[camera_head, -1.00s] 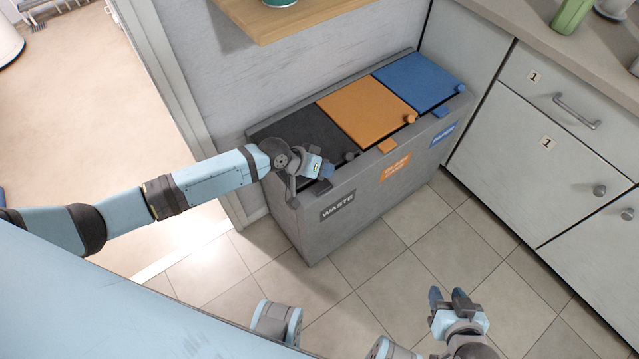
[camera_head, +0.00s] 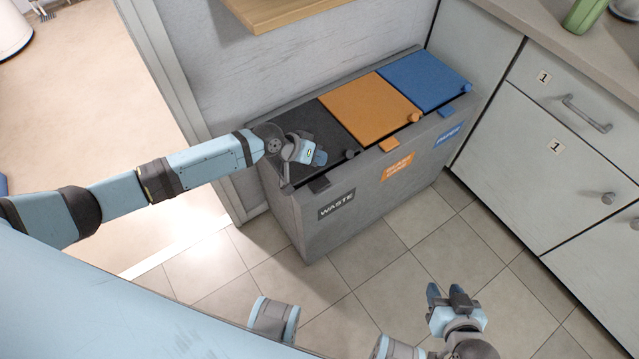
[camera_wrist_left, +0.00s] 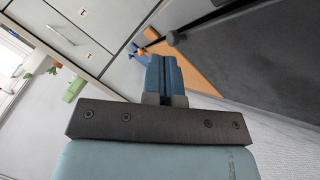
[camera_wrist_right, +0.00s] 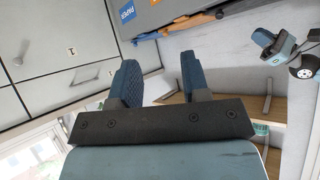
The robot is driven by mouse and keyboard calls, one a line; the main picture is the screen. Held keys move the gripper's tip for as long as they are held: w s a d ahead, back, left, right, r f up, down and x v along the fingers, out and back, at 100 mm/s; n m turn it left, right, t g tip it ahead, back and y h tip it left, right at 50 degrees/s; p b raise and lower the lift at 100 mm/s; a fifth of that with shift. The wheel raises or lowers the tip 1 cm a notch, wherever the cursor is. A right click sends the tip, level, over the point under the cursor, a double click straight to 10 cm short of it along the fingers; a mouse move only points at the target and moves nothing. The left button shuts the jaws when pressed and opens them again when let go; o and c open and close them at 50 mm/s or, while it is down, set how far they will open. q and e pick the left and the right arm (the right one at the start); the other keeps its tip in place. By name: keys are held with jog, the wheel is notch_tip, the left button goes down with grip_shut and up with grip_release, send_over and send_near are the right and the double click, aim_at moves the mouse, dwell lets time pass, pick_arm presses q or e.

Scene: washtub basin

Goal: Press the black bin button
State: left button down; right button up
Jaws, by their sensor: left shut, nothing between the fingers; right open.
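The black bin button (camera_head: 319,185) is a small dark tab on the front top edge of the grey bin unit (camera_head: 300,225), above the WASTE label. The black lid (camera_head: 312,122) behind it looks closed; it also shows in the left wrist view (camera_wrist_left: 265,55). My left gripper (camera_head: 320,158) is shut and empty over the black lid, behind the button and left of the lid's dark knob (camera_head: 350,153). Whether it touches the lid I cannot tell. The left wrist view shows its blue fingers together (camera_wrist_left: 165,75). My right gripper (camera_head: 448,293) is open and empty over the floor.
An orange lid (camera_head: 368,108) and a blue lid (camera_head: 425,80) sit to the right, with an orange tab (camera_head: 388,145) and a blue tab (camera_head: 444,113). A wooden shelf (camera_head: 285,18) hangs behind. Cabinets (camera_head: 520,160) stand right. The tiled floor (camera_head: 370,260) in front is clear.

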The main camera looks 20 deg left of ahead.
pick_arm(q)
jog(key=b, duration=0.6)
send_over(318, 182)
notch_tip(318, 182, down, 7)
jog(key=shift+f, duration=0.45)
pick_arm(e)
jog(key=shift+w+a+f+n+t, duration=0.15)
jog(key=shift+w+f+t, duration=0.1)
jog(key=shift+f, duration=0.25)
jog(key=shift+w+a+f+n+t, duration=0.1)
jog(key=shift+w+f+n+t, duration=0.1)
jog(key=shift+f, duration=0.25)
jog(key=shift+f, duration=0.25)
jog(key=shift+r, duration=0.25)
jog(key=shift+f, duration=0.15)
pick_arm(q)
jog(key=shift+f, duration=0.45)
pick_arm(e)
jog(key=shift+f, duration=0.2)
